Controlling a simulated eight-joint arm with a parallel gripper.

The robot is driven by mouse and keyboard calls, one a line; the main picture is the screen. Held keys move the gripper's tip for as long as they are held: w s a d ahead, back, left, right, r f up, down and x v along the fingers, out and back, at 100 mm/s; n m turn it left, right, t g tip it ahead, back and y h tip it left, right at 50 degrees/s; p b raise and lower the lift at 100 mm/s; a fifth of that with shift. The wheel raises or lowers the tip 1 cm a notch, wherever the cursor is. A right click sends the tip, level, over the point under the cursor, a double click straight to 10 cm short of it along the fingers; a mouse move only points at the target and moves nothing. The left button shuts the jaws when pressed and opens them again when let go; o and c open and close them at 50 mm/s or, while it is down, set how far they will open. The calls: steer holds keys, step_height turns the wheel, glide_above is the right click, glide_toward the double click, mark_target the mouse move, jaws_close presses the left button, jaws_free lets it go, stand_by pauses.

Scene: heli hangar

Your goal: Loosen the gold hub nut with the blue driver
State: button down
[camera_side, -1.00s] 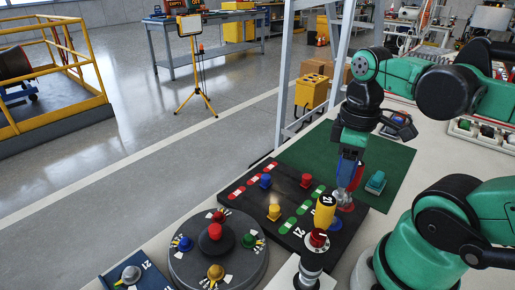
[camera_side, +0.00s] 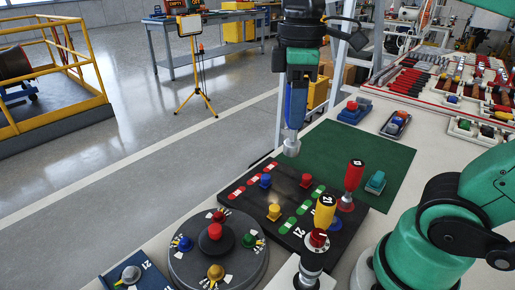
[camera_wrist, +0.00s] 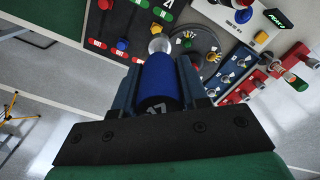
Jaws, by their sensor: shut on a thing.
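My gripper (camera_side: 295,120) is shut on the blue driver (camera_side: 290,108), which hangs upright above the far edge of the black board. Its silvery socket end (camera_side: 291,147) points down and touches nothing. In the wrist view the blue driver (camera_wrist: 158,78), marked 17, lies between both fingers. The round grey hub (camera_side: 180,262) stands nearer the camera, with red, blue, green and gold nuts around a red centre knob. The gold nut (camera_side: 215,272) is on its near side, well apart from the driver.
A red driver (camera_side: 354,175) and a yellow driver (camera_side: 325,211) stand upright at the black board's right side. The board (camera_side: 245,198) also bears blue and gold knobs. A blue panel (camera_side: 150,278) lies left of the hub. The green mat (camera_side: 335,145) is mostly clear.

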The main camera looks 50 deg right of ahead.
steer(key=shift+w+a+f+n, duration=0.3)
steer(key=shift+a+f+n, duration=0.95)
steer(key=shift+a+f, duration=1.2)
steer(key=shift+w+a+f+n, duration=0.25)
steer(key=shift+a+f+n, duration=1.3)
steer(key=shift+a, duration=1.4)
steer(key=shift+w+a+f+n, duration=0.3)
steer(key=shift+a+f+n, duration=0.6)
steer(key=shift+a+f, duration=1.7)
steer(key=shift+a+f, duration=0.1)
steer(key=shift+f, duration=0.8)
